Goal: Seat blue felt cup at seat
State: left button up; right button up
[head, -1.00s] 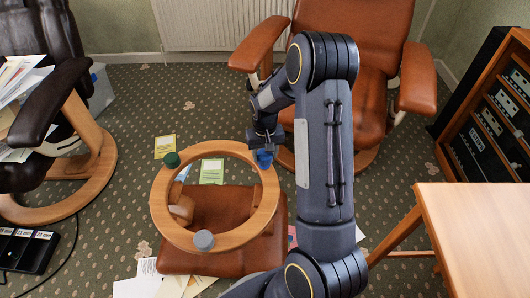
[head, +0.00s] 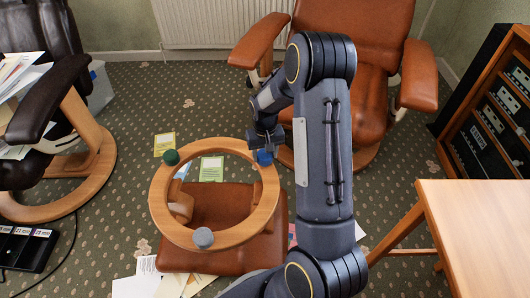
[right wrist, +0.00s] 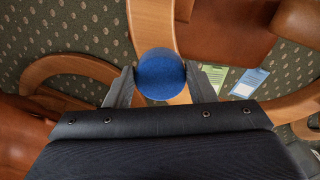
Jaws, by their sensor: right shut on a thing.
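The blue felt cup (head: 264,157) is at the right-rear part of the round wooden ring (head: 157,205). My right gripper (head: 268,146) is shut on it from above. In the right wrist view the blue cup (right wrist: 160,74) sits between the two fingers (right wrist: 160,88), over the wooden ring (right wrist: 150,22). I cannot tell whether the cup touches the ring or sits in a seat, as the arm and cup hide that spot. A green cup (head: 171,158) stands on the ring's left rear and a grey cup (head: 203,238) on its front. My left gripper is not in view.
The ring is over a brown leather footstool (head: 230,205). Papers (head: 165,144) lie on the patterned carpet around it. A brown armchair (head: 350,30) stands behind, a dark chair (head: 50,110) at left, and a wooden table (head: 490,225) at right.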

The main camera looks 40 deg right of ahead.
aim_at(265, 156)
jog(key=shift+f+b, duration=0.4)
jog(key=shift+f, duration=0.3)
jog(key=o, duration=1)
notch_tip(265, 156, up, 8)
jog(key=p, duration=0.3)
jog(key=shift+f, duration=0.1)
